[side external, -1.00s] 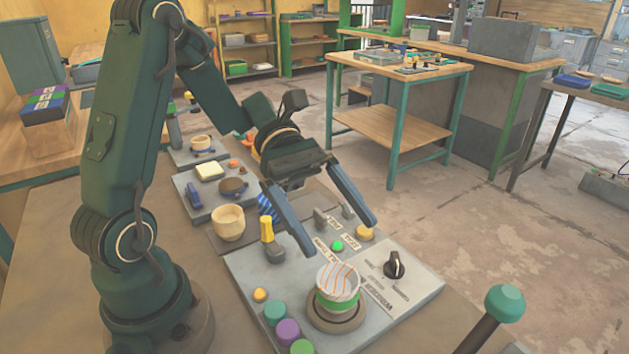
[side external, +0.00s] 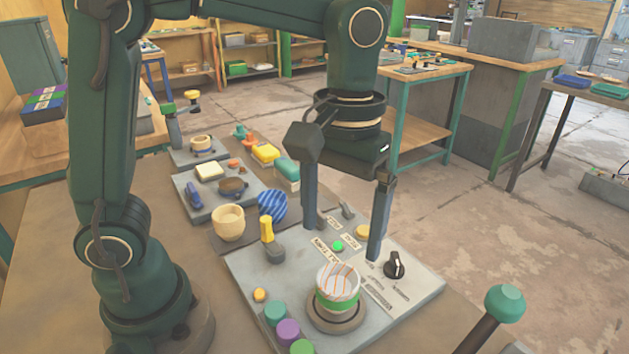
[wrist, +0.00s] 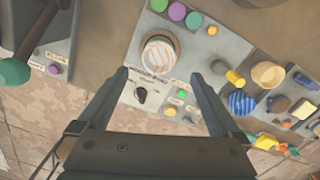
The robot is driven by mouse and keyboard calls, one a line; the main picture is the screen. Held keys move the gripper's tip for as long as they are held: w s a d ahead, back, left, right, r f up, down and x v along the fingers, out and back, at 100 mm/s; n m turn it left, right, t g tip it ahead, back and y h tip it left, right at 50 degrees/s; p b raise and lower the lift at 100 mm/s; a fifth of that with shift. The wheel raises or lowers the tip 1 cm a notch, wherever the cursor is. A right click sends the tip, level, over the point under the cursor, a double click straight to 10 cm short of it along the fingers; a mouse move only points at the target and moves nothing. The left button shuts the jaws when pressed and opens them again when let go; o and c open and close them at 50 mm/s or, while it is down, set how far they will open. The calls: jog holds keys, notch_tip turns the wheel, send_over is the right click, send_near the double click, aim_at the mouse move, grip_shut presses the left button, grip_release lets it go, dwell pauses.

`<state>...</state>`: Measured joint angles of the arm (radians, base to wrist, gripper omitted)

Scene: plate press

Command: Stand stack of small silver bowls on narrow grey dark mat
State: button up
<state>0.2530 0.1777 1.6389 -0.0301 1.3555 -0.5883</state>
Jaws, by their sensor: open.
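I cannot pick out a stack of small silver bowls in either view. A white cup-like piece with orange stripes and a green band (side external: 338,284) stands on a round brown base on the grey control panel (side external: 408,300); it also shows in the wrist view (wrist: 160,53). A dark grey-brown mat (side external: 238,246) lies behind the panel, with a cream bowl (side external: 228,224) and a blue striped round piece (side external: 272,206) on or beside it. My gripper (side external: 344,242) is open and empty, pointing down above the panel's back part; the wrist view shows its spread fingers (wrist: 161,76).
A yellow-topped lever (side external: 268,240), a black knob (side external: 395,265) and several coloured buttons rise from the panel. A teal-topped lever (side external: 503,303) stands at front right. Farther back are a grey board (side external: 215,208) with small parts, and yellow and green blocks (side external: 286,170).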

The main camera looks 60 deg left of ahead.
aim_at(340, 276)
jog(key=shift+w+d+f+m, duration=0.1)
jog(key=shift+w+m, duration=0.15)
jog(key=shift+m, duration=0.05)
jog(key=shift+f, duration=4.8)
jog(key=shift+c, duration=0.3)
grip_shut()
jog(key=shift+r, duration=0.1)
